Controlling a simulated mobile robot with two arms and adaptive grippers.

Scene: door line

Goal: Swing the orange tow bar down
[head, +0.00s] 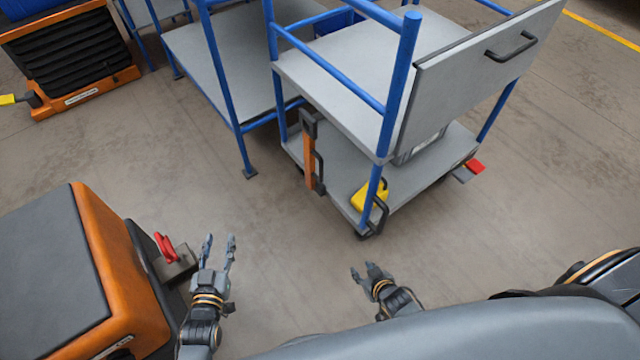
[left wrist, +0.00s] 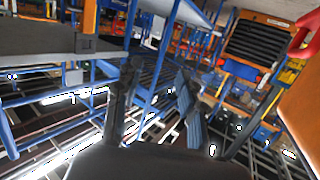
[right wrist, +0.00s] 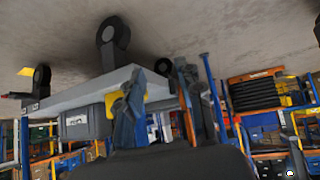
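In the right wrist view the orange bar (right wrist: 186,98) shows beyond my fingers, near the right one. My right gripper (head: 364,273) is open and empty, below and to the right of the bar in the head view, apart from it. My left gripper (head: 219,244) is open and empty, beside the orange and grey vehicle's hitch (head: 178,266).
The orange and grey vehicle (head: 100,265) stands at lower left, with a red lever (head: 165,246) on its hitch. A yellow part (head: 368,196) sits at the trolley's near corner. Another blue-framed trolley (head: 215,60) stands behind. Floor between my grippers and the trolley is clear.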

